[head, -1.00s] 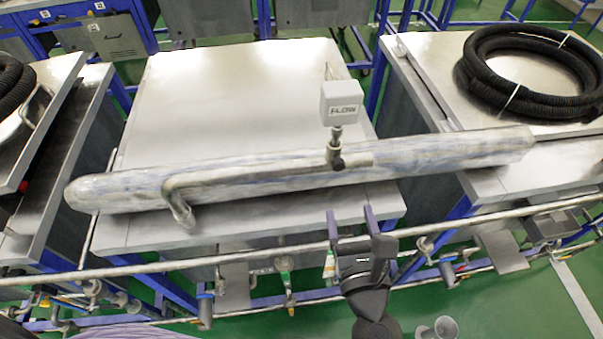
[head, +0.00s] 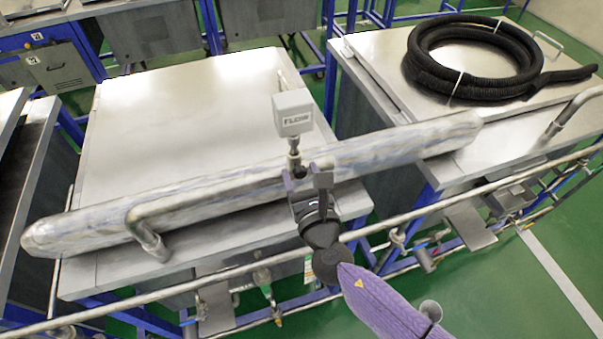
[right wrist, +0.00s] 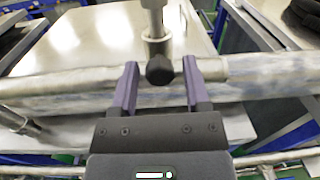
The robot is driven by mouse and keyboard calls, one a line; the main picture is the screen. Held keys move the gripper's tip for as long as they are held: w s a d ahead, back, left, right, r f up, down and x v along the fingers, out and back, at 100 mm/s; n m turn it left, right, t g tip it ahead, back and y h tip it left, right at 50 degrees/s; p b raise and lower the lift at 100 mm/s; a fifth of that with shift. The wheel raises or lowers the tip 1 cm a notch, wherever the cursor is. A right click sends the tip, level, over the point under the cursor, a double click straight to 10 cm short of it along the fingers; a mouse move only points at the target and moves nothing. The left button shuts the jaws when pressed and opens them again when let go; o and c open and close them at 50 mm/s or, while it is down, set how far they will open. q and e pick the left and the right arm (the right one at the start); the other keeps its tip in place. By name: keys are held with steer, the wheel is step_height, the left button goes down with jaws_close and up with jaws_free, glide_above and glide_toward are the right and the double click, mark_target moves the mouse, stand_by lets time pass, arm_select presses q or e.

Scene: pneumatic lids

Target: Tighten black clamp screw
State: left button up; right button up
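The black clamp screw (right wrist: 159,70) is a dark knob on the metal stem below the white FLOW box (head: 292,112). In the right wrist view it sits between the tips of my right gripper (right wrist: 160,78), whose purple fingers are open on either side with gaps. In the head view my right gripper (head: 308,182) reaches up from below to the long silvery wrapped pipe (head: 400,146) and hides the screw. The stem (head: 294,146) stands upright on the pipe and also shows in the right wrist view (right wrist: 154,22). My left gripper is not in view.
A coiled black hose (head: 425,78) lies on the right table. A thin metal rail (head: 440,206) crosses in front. The left table top (head: 190,115) is mostly clear.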

jaws_close()
steer(key=shift+m, duration=0.3)
steer(key=m+b, duration=0.1)
steer(key=m, duration=0.2)
steer(key=shift+m, duration=0.4)
steer(key=m+b, duration=0.1)
steer(key=m, duration=0.7)
steer(key=shift+m+g+b, duration=0.3)
steer(key=shift+m, duration=1.8)
